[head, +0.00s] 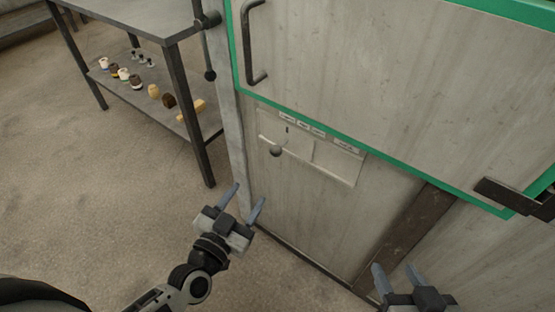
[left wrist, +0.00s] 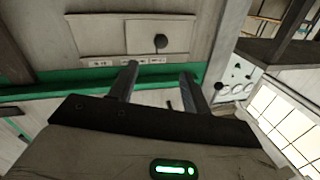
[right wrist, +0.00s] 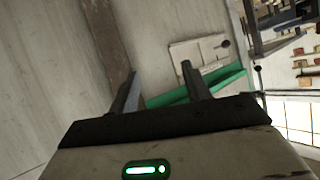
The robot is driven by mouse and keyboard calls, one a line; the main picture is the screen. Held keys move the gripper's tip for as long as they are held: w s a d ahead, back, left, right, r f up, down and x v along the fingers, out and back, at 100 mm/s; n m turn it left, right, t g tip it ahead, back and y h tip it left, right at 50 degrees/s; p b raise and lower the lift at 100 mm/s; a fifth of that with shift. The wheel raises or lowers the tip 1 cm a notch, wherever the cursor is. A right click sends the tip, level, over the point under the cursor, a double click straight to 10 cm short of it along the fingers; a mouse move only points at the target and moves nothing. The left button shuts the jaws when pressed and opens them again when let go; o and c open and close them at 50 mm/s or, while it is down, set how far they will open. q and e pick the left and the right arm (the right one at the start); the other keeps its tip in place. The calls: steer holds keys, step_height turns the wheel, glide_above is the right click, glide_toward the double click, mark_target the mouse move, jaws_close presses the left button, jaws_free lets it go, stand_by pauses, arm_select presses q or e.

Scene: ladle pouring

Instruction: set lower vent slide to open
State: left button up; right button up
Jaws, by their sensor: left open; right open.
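The lower vent slide is a pale panel (head: 325,160) low on the grey cabinet front, with small labels along its top and a round dark knob (head: 276,151) at its left part. In the left wrist view the panel (left wrist: 98,36) and knob (left wrist: 161,41) show beyond the fingers. The right wrist view shows the panel (right wrist: 187,54) further off, with the knob (right wrist: 225,44) at its right end. My left gripper (head: 246,196) is open and empty, in front of and below the knob, apart from it. My right gripper (head: 396,270) is open and empty, lower right of the panel.
A green-edged door (head: 370,75) with a bar handle (head: 252,45) lies above the panel. A dark latch (head: 510,196) sticks out at right. A lever with a ball end (head: 209,74) hangs left of the door. A metal table (head: 150,18) with several small items on its shelf stands at left.

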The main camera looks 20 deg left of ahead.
mark_target(273, 155)
arm_select(q)
steer(key=w, duration=0.4)
steer(key=w+d+b, duration=0.1)
steer(key=w, duration=0.4)
steer(key=w+d+b, duration=0.1)
steer(key=w, duration=0.4)
steer(key=shift+w+d+r, duration=0.1)
steer(key=shift+w+d, duration=0.05)
steer(key=shift+w, duration=0.65)
arm_select(e)
steer(key=shift+g, duration=0.4)
steer(key=f, duration=0.2)
steer(key=a+f, duration=0.1)
steer(key=f, duration=0.1)
steer(key=shift+w, duration=0.25)
